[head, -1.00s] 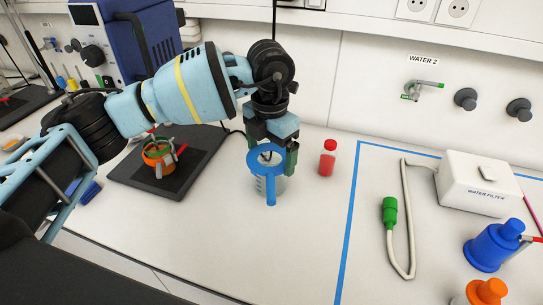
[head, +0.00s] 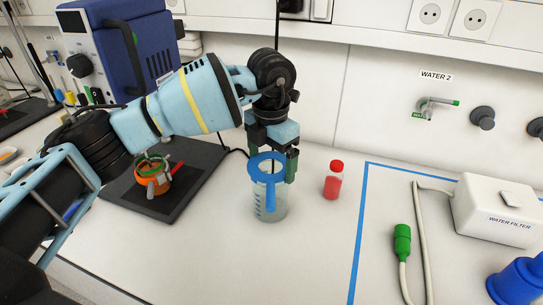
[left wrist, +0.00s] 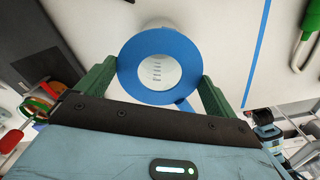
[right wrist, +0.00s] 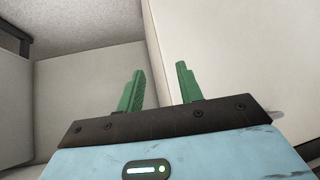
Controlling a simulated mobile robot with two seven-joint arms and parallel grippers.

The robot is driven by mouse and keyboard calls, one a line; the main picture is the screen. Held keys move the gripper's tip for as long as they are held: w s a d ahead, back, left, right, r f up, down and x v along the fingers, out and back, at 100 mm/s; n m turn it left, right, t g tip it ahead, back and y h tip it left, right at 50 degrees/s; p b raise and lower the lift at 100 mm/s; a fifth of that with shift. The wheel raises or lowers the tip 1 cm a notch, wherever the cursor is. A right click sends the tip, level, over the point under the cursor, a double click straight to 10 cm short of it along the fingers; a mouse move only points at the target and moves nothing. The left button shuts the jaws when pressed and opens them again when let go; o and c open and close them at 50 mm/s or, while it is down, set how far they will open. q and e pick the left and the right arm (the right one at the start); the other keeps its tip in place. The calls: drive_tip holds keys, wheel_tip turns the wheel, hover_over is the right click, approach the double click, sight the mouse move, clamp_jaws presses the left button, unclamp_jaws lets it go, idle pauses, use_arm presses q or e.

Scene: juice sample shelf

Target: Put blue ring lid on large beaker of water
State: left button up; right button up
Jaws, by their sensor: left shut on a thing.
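The blue ring lid (head: 267,167) is held between the green fingers of my left gripper (head: 275,163), its handle pointing toward me. The clear large beaker (head: 272,206), with blue graduation marks, stands upright on the bench just below the lid. The lid overlaps its rim in the head view, so I cannot tell whether they touch. In the left wrist view the ring (left wrist: 128,68) sits between the fingertips (left wrist: 160,82), with a marked beaker wall (left wrist: 157,68) showing through its hole. My right gripper (right wrist: 160,85) is open and empty, and shows only in the right wrist view.
A red-capped bottle (head: 333,181) stands right of the beaker. A dark plate (head: 185,195) with an orange item (head: 152,180) lies left. Blue tape (head: 359,225) runs at right, past it a green-ended hose (head: 402,240) and a water filter box (head: 490,205). The bench in front is clear.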

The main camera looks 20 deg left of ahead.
use_arm(q)
drive_tip(key=shift+f, duration=0.8)
idle(1.5)
drive_tip(key=o, duration=0.6)
drive_tip(key=shift+o, duration=0.2)
wheel_tip(320, 180, up, 8)
drive_tip(key=shift+s+f, duration=0.1)
drive_tip(key=shift+f, duration=0.05)
